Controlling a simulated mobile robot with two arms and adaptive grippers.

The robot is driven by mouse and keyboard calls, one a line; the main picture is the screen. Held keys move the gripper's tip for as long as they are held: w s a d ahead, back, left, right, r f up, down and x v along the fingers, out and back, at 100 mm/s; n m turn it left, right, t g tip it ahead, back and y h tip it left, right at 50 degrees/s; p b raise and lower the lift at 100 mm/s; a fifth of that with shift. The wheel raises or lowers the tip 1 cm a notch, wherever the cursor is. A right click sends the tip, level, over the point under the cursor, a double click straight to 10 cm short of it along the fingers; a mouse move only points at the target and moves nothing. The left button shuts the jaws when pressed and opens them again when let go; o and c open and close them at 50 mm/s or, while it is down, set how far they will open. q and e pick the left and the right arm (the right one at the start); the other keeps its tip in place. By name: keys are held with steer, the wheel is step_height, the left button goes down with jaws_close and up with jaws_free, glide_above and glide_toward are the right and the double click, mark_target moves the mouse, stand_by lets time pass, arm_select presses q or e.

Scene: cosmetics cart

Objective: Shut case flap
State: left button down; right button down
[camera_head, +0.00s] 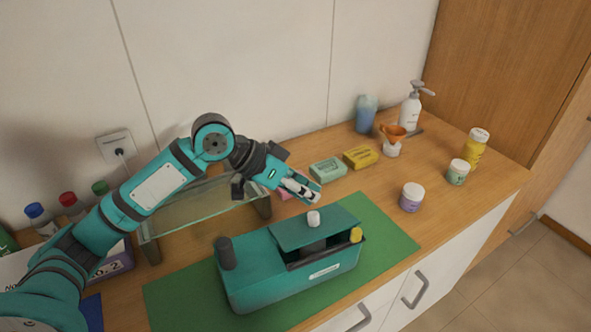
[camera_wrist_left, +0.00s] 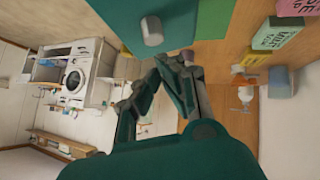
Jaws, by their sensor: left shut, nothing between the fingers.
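A teal case (camera_head: 262,280) sits on a green mat (camera_head: 395,240) on the wooden counter. Its teal flap (camera_head: 290,233) is partly raised, and a dark gap shows under its front edge. A whitish knob (camera_head: 313,218) stands on the flap. Inside the right end, a yellow-topped item (camera_head: 356,235) shows; the rest of the inside is hidden. My left gripper (camera_head: 310,193) is shut and empty, above and behind the flap, apart from it. In the left wrist view, the gripper fingers (camera_wrist_left: 181,85) show below the flap's knob (camera_wrist_left: 151,30). My right gripper is not in view.
A glass shelf (camera_head: 190,213) stands behind the case. Green and yellow boxes (camera_head: 360,157) lie behind the mat. A purple-tinted jar (camera_head: 411,197) and several bottles stand to the right. A dark post (camera_head: 225,252) rises at the case's left end.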

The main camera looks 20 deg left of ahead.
mark_target(312, 228)
arm_select(q)
steer(key=shift+s+d+f, duration=0.1)
steer(key=shift+s+f, duration=0.15)
steer(key=shift+f, duration=0.55)
steer(key=shift+s+d+p, duration=0.1)
steer(key=shift+d+p, duration=0.05)
steer(key=shift+p, duration=0.25)
steer(key=shift+s+d+f+m+t+y+p, duration=0.15)
steer(key=shift+s+d+m+t+y+p, duration=0.25)
steer(key=shift+p, duration=0.8)
steer(key=shift+s+d+f+p, duration=0.35)
steer(key=shift+f+p, duration=0.15)
steer(key=shift+f, duration=0.2)
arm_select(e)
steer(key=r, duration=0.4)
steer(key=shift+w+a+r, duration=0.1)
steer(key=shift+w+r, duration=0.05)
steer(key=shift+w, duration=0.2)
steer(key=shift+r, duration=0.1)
